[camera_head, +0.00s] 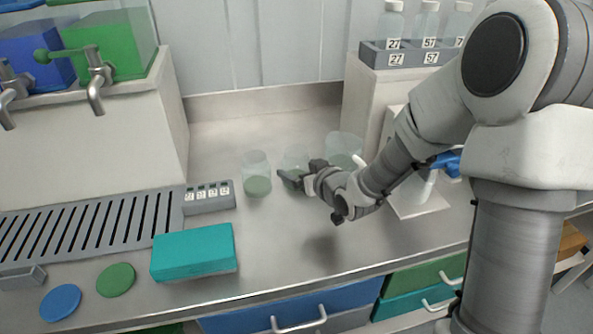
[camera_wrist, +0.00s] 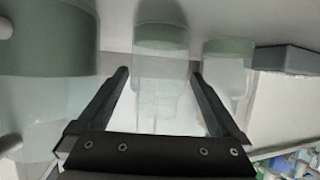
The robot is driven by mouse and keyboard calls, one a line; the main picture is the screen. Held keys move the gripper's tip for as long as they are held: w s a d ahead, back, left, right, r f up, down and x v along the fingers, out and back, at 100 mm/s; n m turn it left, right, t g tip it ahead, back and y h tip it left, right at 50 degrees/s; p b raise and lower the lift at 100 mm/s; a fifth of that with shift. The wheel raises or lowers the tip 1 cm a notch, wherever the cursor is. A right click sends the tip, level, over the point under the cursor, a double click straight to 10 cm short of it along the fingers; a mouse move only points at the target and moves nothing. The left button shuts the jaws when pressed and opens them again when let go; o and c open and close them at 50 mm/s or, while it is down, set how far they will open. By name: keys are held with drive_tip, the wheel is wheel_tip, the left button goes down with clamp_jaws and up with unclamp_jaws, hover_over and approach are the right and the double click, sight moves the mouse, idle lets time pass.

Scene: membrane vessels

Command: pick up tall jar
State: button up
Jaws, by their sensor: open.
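Three clear jars with green bottoms stand on the steel counter. The middle jar (camera_head: 294,159), narrow and partly hidden by my gripper, looks like the tall jar. It also shows in the wrist view (camera_wrist: 161,60), where the picture appears upside down. My gripper (camera_head: 299,171) is open and reaches toward this jar from the right. In the wrist view the jar lies between the two fingers (camera_wrist: 160,76); I cannot tell whether they touch it. A narrow jar (camera_head: 257,173) stands to the left and a wider jar (camera_head: 343,146) to the right.
A grey block with number labels (camera_head: 209,197) and a teal box (camera_head: 193,252) lie left of the jars. A rack of labelled bottles (camera_head: 408,56) stands on a raised block at the back right. The counter in front of the jars is clear.

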sight(291, 165)
drive_tip(key=shift+b+x, duration=0.4)
drive_tip(key=shift+x, duration=2.5)
drive_tip(key=c, duration=1.2)
wheel_tip(291, 165, up, 10)
drive_tip(key=shift+p, duration=1.25)
